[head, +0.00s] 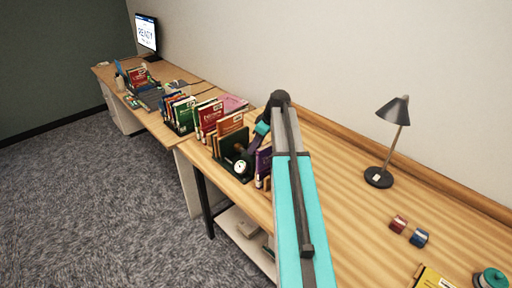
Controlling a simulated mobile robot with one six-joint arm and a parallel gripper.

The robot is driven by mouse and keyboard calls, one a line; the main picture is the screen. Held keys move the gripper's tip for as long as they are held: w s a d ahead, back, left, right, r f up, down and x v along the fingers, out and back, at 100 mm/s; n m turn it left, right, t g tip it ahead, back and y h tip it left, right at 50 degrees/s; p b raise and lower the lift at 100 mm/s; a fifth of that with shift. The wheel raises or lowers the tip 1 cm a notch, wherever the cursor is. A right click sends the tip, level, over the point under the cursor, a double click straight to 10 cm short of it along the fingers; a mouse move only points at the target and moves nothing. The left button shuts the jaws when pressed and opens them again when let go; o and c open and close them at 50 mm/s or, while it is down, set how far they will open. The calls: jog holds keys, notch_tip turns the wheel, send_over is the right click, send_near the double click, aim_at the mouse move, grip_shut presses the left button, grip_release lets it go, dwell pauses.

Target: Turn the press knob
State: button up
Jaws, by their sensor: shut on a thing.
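The press is a dark green block (228,162) on the wooden desk, close to its front edge, with books standing in it. Its round press knob (240,167) has a pale face and sits low on the side toward me. My arm reaches over the desk and bends down behind the purple books. My gripper (245,153) is at the knob and shut on it. The fingers are small and dark here, so their exact hold on the knob is hard to make out.
Purple books (263,163) stand close to the right of the press. Book rows (180,113) and a monitor (146,32) lie farther left. A lamp (379,177), red and blue spools (398,224) and a yellow book (432,279) are to the right. The desk between is clear.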

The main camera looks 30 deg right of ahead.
jog(key=m+b, duration=0.1)
jog(key=m, duration=0.1)
jog(key=m+h+b, duration=0.1)
jog(key=shift+s+a+f+m+t+h, duration=0.1)
jog(key=shift+s+a+m+t+h, duration=0.1)
jog(key=shift+m+t+h, duration=0.15)
jog(key=shift+w+a+m+h+b, duration=0.1)
jog(key=shift+m+h+b, duration=0.5)
jog(key=shift+m, duration=1.65)
jog(key=shift+h, duration=0.25)
jog(key=o, duration=1.1)
jog(key=shift+c, duration=0.2)
jog(key=shift+r, duration=0.2)
jog(key=b+v, duration=0.3)
jog(key=v, duration=1)
jog(key=shift+r, duration=0.3)
jog(key=shift+r, duration=0.1)
